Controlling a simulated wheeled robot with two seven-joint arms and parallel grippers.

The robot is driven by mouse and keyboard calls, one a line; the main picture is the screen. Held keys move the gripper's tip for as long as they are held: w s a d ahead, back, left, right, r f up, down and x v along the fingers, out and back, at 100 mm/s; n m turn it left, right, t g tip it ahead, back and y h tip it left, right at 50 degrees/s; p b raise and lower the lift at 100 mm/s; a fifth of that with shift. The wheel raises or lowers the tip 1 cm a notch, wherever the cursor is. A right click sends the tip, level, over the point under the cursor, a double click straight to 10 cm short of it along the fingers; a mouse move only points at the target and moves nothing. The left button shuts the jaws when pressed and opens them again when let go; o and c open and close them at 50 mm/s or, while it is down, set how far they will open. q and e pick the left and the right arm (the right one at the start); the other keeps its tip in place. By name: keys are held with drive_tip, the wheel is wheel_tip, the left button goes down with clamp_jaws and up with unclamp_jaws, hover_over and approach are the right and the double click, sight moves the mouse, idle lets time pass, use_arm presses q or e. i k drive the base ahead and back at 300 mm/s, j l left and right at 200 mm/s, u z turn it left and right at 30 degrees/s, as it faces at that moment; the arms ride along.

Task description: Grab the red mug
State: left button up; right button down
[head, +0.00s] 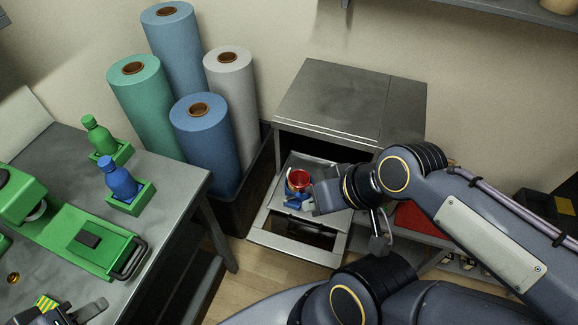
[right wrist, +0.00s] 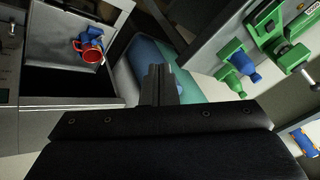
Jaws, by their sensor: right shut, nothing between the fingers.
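The red mug (head: 299,178) sits inside the open drawer (head: 262,237) of the grey metal cabinet, among blue items. In the right wrist view the red mug (right wrist: 92,51) shows at the upper left, with its handle visible. My right gripper (head: 318,199) is just right of the mug in the head view, apart from it. Its fingers (right wrist: 158,84) are shut and empty, and point away from the mug in the wrist view. My left gripper (head: 76,314) is partly in view at the lower left, over the bench; its jaw state is unclear.
The cabinet top (head: 345,100) is bare. Blue, green and white rolls (head: 208,140) stand left of the drawer. The bench (head: 180,185) holds a green bottle (head: 98,135), a blue bottle (head: 119,180) and a green press (head: 90,240). A red box (head: 412,219) lies behind my right arm.

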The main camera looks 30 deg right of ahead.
sight(300, 179)
drive_tip(key=l+u, duration=0.3)
drive_tip(key=k+l+u, duration=0.1)
drive_tip(key=l+u, duration=0.2)
drive_tip(key=l, duration=0.2)
drive_tip(key=l+u, duration=0.3)
drive_tip(key=k+l+u, duration=0.3)
drive_tip(key=l, duration=0.15)
drive_tip(key=i, duration=0.1)
